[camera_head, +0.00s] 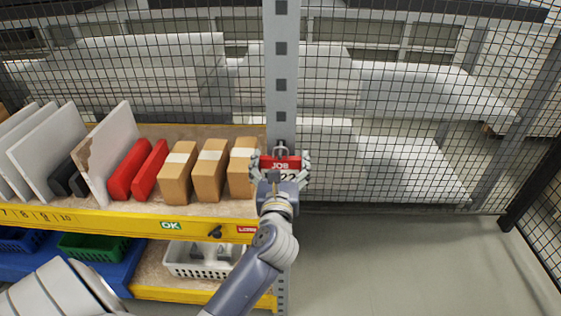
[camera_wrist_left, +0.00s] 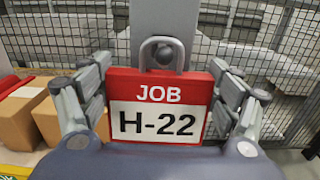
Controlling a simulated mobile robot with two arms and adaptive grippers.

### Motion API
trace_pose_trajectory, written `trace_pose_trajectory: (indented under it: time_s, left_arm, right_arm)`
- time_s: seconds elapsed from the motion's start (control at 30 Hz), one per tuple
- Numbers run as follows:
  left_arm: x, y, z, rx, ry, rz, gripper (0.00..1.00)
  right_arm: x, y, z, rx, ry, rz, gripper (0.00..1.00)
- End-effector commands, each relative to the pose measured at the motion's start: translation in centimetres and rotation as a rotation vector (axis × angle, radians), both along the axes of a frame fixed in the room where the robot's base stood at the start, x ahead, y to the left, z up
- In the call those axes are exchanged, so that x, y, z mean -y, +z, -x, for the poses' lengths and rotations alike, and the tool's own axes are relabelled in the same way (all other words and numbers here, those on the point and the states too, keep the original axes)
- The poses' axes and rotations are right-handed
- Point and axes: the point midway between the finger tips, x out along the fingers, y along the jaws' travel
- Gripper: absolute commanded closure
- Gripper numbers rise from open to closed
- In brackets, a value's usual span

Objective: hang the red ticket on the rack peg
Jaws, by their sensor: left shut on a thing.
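The red ticket (camera_head: 280,163) is held upright in front of the grey rack post (camera_head: 282,95) in the head view. In the left wrist view the ticket (camera_wrist_left: 160,92) reads "JOB H-22" and has a grey loop on top. A dark round end, which looks like the rack peg (camera_wrist_left: 166,56), shows within the loop's opening. I cannot tell whether the loop is around the peg or just in front of it. My left gripper (camera_head: 281,168) is shut on the ticket, with a finger at each side edge. My right gripper is out of view.
Left of the post is a yellow-edged shelf (camera_head: 120,224) with cardboard boxes (camera_head: 209,170), red blocks (camera_head: 128,170) and white panels (camera_head: 108,150). A white basket (camera_head: 200,262) and a green bin (camera_head: 92,247) sit below. Wire mesh (camera_head: 400,130) stands behind; the floor at right is clear.

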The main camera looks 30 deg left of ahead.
Motion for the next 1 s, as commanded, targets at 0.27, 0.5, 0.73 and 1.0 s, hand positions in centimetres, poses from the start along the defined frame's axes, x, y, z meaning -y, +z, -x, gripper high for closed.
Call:
trace_pose_trajectory:
  time_s: [0.27,0.5,0.73,1.0]
  left_arm:
    - [0.0,0.0,0.0,0.0,0.0,0.0,0.3]
    - [0.0,0.0,0.0,0.0,0.0,0.0,0.0]
    - [0.0,0.0,0.0,0.0,0.0,0.0,0.0]
    - [1.2,-0.1,1.9,-0.002,-0.001,0.003,0.0]
  right_arm:
    - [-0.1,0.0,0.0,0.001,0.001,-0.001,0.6]
    - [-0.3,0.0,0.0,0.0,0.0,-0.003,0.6]
    - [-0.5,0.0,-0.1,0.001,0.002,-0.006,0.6]
    - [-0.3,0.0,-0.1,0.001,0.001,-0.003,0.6]
